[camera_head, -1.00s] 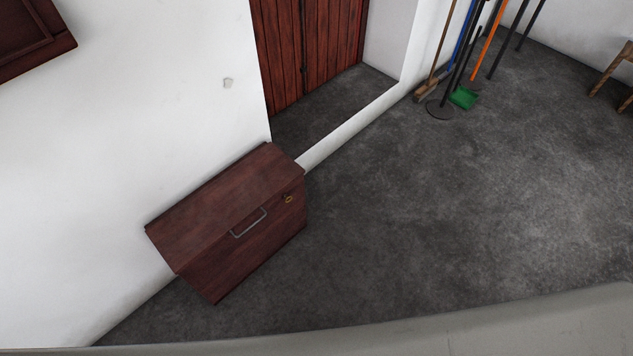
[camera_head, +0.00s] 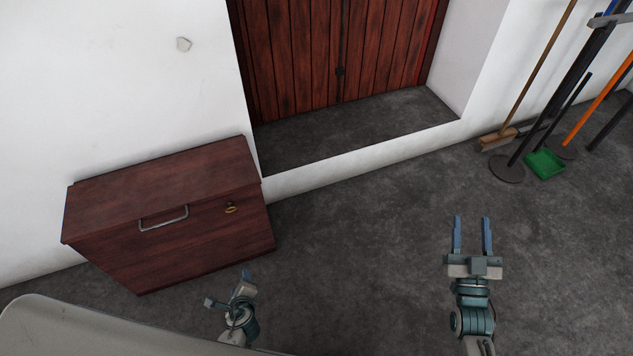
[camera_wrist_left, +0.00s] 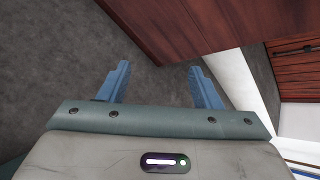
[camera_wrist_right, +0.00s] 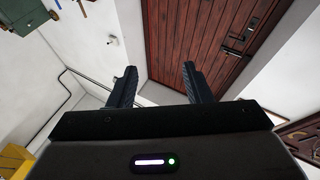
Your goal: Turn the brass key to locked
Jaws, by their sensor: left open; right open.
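The brass key (camera_head: 231,208) sits in the front face of a dark red wooden chest (camera_head: 165,176), right of its metal handle (camera_head: 163,218). It is too small to tell which way it is turned. My left gripper (camera_head: 243,278) is open and empty, below and in front of the chest, apart from it. In the left wrist view its two blue fingers (camera_wrist_left: 156,82) are spread, with the chest's wood (camera_wrist_left: 190,35) beyond. My right gripper (camera_head: 472,232) is open and empty over the floor, well right of the chest. It also shows open in the right wrist view (camera_wrist_right: 159,85).
A wooden double door (camera_head: 340,60) stands in a recess behind the chest. A broom (camera_head: 497,138), a green dustpan (camera_head: 545,164) and several poles lean at the right wall. The grey floor (camera_head: 370,220) between chest and tools is clear.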

